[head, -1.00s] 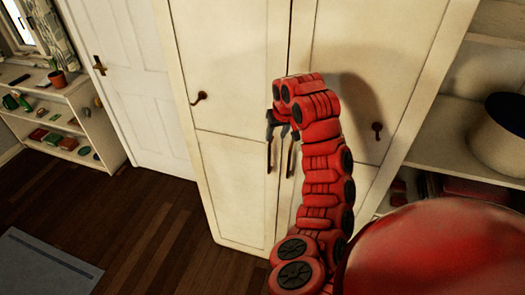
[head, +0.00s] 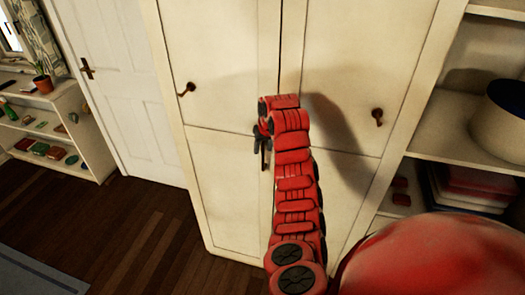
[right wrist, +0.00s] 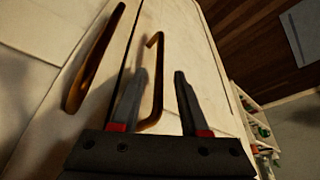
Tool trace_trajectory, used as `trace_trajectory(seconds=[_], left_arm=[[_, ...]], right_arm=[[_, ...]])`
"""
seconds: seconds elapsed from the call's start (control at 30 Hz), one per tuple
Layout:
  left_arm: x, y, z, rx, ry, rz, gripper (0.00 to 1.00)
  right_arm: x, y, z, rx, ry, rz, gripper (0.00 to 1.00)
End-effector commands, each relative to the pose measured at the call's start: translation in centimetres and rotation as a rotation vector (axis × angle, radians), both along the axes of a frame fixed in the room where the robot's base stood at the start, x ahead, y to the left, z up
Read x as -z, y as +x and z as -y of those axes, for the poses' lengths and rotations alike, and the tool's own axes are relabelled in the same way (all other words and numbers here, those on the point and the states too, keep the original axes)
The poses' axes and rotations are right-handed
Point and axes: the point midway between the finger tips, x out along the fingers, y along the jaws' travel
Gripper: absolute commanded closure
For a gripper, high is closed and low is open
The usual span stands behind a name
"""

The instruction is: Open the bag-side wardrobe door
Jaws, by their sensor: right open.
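The cream wardrobe's left door (head: 222,60) and right door (head: 360,60) are shut, with a dark seam between them. My right gripper (head: 262,140) is in front of the left door near the seam, its fingers pointing at the door. In the right wrist view the gripper (right wrist: 158,98) is open. The left door's bronze bar handle (right wrist: 158,75) shows between its fingers, and I cannot tell if they touch it. The other door's handle (right wrist: 93,60) lies outside the fingers; my arm hides it in the head view. I see no bag. My left gripper is out of view.
Small dark knobs sit on the left door (head: 187,89) and right door (head: 377,117). A white room door (head: 120,90) and a low shelf (head: 90,125) stand at left. An open shelf unit (head: 455,140) with a round container (head: 505,115) is at right.

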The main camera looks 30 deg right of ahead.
Motion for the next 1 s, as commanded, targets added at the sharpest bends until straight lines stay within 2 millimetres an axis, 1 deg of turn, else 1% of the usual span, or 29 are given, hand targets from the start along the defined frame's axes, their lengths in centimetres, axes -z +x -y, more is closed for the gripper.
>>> trace_trajectory(seconds=[0.03, 0.23, 0.5, 0.53, 0.57, 0.7, 0.77, 0.8, 1.0], left_arm=[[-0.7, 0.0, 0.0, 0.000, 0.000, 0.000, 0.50], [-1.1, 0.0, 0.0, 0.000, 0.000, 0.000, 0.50], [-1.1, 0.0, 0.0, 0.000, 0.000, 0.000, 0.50], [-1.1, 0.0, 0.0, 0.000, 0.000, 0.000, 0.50], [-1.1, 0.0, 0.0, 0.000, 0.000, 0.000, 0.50], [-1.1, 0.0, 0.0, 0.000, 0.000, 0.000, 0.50], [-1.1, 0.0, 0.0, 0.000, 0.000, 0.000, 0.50], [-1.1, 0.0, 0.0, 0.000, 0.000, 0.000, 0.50], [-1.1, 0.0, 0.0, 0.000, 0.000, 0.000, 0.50]], right_arm=[[0.4, 0.2, 0.0, 0.002, 0.004, -0.006, 0.55], [2.0, 0.9, 0.2, 0.000, 0.000, 0.000, 0.55], [2.3, 0.9, 0.3, 0.000, -0.001, 0.000, 0.55], [2.2, 0.9, 0.3, 0.000, -0.001, 0.001, 0.57], [2.2, 0.9, 0.3, 0.000, -0.001, 0.001, 0.63], [2.2, 0.9, 0.3, 0.000, -0.001, 0.001, 0.88], [2.2, 0.9, 0.3, 0.001, -0.001, 0.001, 0.99], [2.2, 0.9, 0.3, 0.001, 0.000, 0.001, 1.00], [2.2, 0.9, 0.3, 0.001, 0.000, 0.001, 1.00]])
